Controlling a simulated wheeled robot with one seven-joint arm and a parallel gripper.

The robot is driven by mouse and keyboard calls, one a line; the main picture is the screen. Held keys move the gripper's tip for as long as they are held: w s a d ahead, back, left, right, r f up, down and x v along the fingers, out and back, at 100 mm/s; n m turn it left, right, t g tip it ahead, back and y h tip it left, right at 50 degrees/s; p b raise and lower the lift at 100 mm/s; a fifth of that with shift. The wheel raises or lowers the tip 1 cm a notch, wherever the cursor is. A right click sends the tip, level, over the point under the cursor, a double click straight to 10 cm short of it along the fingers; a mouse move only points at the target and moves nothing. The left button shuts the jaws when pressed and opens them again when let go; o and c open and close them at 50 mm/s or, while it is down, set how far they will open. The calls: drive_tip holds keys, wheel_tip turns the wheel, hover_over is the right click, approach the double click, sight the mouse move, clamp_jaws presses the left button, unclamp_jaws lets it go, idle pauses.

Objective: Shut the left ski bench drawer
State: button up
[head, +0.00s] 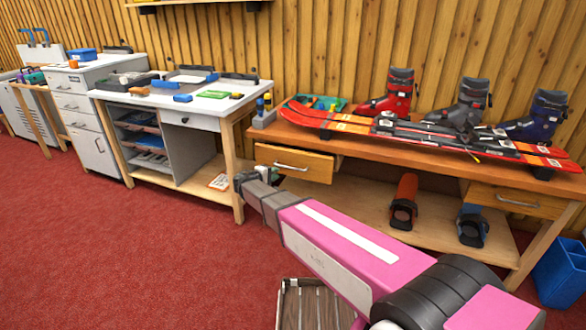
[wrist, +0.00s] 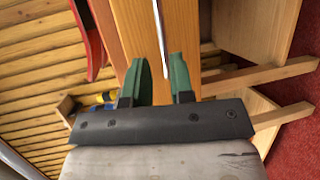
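The left ski bench drawer (head: 293,164) is a wooden front with a silver bar handle (head: 291,167). It stands partly pulled out under the left end of the ski bench top. My gripper (head: 272,174) is at the left lower part of this front. In the wrist view, the green fingers of my gripper (wrist: 161,62) are apart, with the near end of the silver handle (wrist: 159,30) showing between them and the drawer front (wrist: 186,25) ahead. Whether the fingers touch the handle or the wood I cannot tell.
The ski bench top (head: 350,146) carries red skis (head: 335,122) and several boots. The right drawer (head: 517,201) looks closed. A white workbench (head: 205,103) stands to the left. A slatted crate (head: 313,305) is below my arm. Red floor is clear at front left.

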drive_tip(key=x, duration=1)
drive_tip(key=shift+w+d, duration=0.2)
drive_tip(key=shift+w, duration=0.05)
clamp_jaws()
drive_tip(key=shift+w, duration=0.1)
